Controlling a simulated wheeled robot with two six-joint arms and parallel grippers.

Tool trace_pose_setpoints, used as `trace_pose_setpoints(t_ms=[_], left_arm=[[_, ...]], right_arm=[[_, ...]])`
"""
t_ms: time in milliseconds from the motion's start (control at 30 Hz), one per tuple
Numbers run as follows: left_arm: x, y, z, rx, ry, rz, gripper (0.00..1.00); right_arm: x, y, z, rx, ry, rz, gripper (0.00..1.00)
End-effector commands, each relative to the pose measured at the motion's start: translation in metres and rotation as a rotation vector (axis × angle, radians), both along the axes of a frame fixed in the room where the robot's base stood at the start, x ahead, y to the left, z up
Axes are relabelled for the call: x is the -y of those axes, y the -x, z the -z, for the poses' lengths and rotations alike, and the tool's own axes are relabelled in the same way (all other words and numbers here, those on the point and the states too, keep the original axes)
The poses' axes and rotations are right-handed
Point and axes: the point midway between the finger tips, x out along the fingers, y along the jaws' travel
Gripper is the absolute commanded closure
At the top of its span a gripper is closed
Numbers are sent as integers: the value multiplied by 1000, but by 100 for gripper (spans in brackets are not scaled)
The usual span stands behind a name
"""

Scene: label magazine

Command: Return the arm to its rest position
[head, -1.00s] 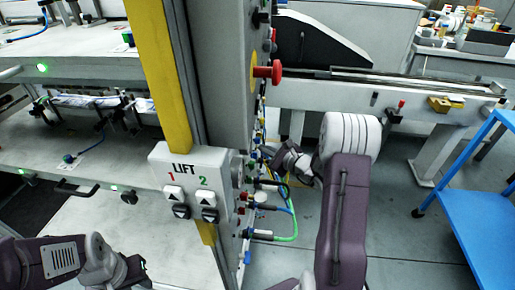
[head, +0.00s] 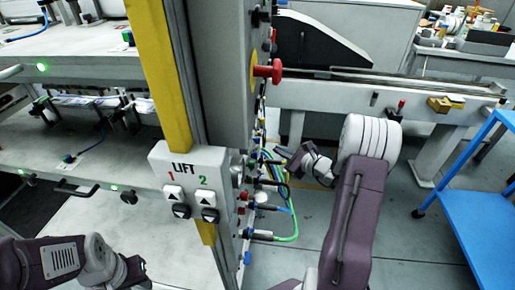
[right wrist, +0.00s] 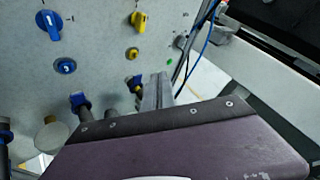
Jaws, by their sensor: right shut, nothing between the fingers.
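My right arm comes in from the bottom right of the head view, with its purple link and white banded joint. Its gripper (head: 281,152) is beside the machine's side panel, right of the grey column, small and partly dark there. In the right wrist view the gripper's grey fingers (right wrist: 157,92) are together and empty, in front of a pale panel (right wrist: 100,45) with knobs and connectors. They look apart from the knobs. My left arm shows at the lower left of the head view; its fingers are not in view.
A lift box (head: 190,182) with arrow buttons is on the column with the yellow strip (head: 160,75). A red mushroom button (head: 268,71), hoses (head: 290,226) and connectors stick out on its right. A blue cart (head: 485,215) stands at the right, with open floor before it.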

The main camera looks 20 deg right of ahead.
Motion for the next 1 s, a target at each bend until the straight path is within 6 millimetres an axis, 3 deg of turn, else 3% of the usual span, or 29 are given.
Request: trace_pose_setpoints(t_ms=[133,633,1000], left_arm=[[0,0,0,0,0,0,64],[0,0,-4,0,0,0,64],[0,0,-80,0,0,0,64]], right_arm=[[8,5,0,-1,-1,1,100],[9,6,-3,-1,0,-1,100],[9,6,-79,-1,0,0,100]])
